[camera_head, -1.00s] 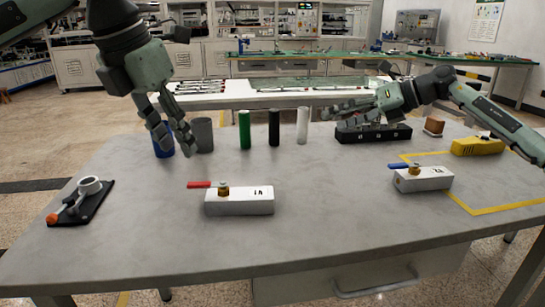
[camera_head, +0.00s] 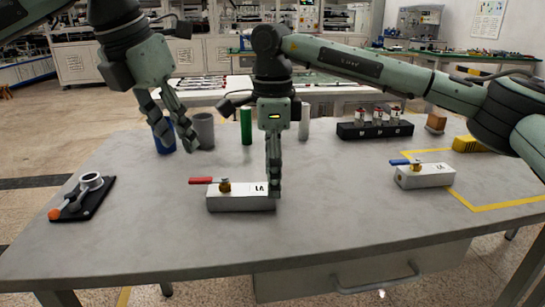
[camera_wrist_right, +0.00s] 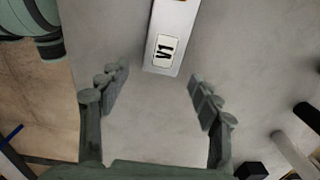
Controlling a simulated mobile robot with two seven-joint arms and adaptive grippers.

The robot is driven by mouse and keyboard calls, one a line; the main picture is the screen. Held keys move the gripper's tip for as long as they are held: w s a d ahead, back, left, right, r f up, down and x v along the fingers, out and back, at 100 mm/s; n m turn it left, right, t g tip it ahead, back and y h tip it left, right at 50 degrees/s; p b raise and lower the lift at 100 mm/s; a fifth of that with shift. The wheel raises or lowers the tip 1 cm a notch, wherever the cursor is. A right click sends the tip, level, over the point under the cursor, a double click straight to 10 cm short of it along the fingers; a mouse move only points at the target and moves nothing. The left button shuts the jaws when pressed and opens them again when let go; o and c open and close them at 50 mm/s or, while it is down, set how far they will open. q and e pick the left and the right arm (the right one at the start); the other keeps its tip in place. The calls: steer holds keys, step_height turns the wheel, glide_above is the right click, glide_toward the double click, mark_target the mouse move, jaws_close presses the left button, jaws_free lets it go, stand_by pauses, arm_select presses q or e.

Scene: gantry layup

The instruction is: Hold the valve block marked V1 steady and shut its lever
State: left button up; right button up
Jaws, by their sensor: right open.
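The white valve block marked V1 (camera_head: 238,203) lies on the grey table. Its red lever (camera_head: 201,180) points left from a brass stem (camera_head: 224,186), roughly in line with the block's length. My right gripper (camera_head: 274,190) points down at the block's right, labelled end. In the right wrist view it is open and empty, and the V1 block's end (camera_wrist_right: 172,40) lies ahead between its spread fingertips (camera_wrist_right: 158,80); the lever is out of that view. My left gripper (camera_head: 181,146) hangs at the upper left, fingers apart and empty, in front of the cups.
Valve block V2 (camera_head: 424,178) with a blue lever is at the right, by yellow tape (camera_head: 490,206). A blue cup (camera_head: 164,139), grey cup (camera_head: 204,130) and green cylinder (camera_head: 246,127) stand behind. A black fixture (camera_head: 82,198) lies at the left. The front table is clear.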

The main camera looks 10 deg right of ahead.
steer(key=shift+f, duration=1.8)
jaws_close()
arm_select(q)
steer(key=shift+c, duration=1.2)
steer(key=shift+s+d, duration=0.1)
steer(key=shift+s, duration=0.25)
steer(key=shift+c, duration=1.2)
steer(key=s+n, duration=0.1)
steer(key=s, duration=0.1)
steer(key=s+n+y, duration=0.1)
steer(key=s+n, duration=0.1)
steer(key=s+d+n+t, duration=0.1)
steer(key=s+n, duration=0.1)
steer(key=shift+s+r+y, duration=0.1)
steer(key=shift+r+y, duration=0.2)
jaws_close()
steer(key=shift+s+n, duration=0.35)
steer(key=shift+n, duration=0.25)
